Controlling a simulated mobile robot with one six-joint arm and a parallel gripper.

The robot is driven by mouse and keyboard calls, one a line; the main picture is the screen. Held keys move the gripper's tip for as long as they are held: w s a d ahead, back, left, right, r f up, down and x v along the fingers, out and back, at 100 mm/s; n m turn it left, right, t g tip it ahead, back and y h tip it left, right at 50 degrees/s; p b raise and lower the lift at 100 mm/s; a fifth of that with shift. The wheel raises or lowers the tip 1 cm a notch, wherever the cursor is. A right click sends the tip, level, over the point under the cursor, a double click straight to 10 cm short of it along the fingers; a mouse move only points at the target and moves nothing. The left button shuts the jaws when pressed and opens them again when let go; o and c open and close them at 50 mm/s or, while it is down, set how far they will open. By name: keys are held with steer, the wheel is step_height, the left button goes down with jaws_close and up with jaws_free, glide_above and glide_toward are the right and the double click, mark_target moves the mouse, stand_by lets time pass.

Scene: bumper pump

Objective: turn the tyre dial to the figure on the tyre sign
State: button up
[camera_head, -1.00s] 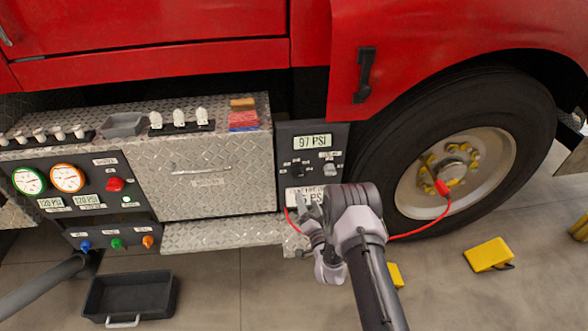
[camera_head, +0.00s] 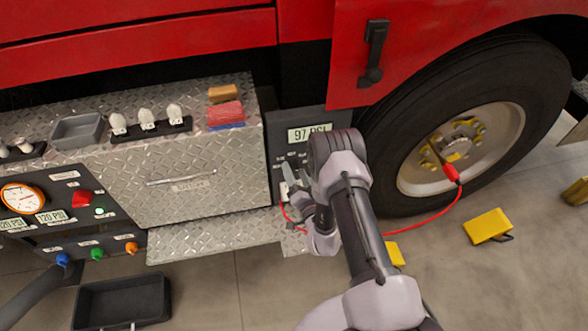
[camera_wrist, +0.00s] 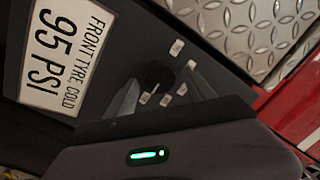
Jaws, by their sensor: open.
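The tyre sign (camera_wrist: 66,55) reads "FRONT TYRE COLD 95 PSI" and shows rotated in the wrist view. The tyre dial (camera_wrist: 156,75) is a dark round knob beside it, with several small white labels around it, too small to read surely. My gripper (camera_wrist: 161,88) is open, one finger on each side of the dial; whether they touch it I cannot tell. In the head view my gripper (camera_head: 297,188) is at the dark panel (camera_head: 276,119), and my arm hides the dial and much of the panel.
A diamond-plate locker (camera_head: 190,170) and step (camera_head: 215,236) stand left of the panel. A red hose (camera_head: 425,221) runs from the panel to the front wheel (camera_head: 500,130). A yellow chock (camera_head: 488,226) and a black tray (camera_head: 122,302) lie on the floor.

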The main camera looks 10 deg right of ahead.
steer(key=shift+c, duration=0.2)
jaws_close()
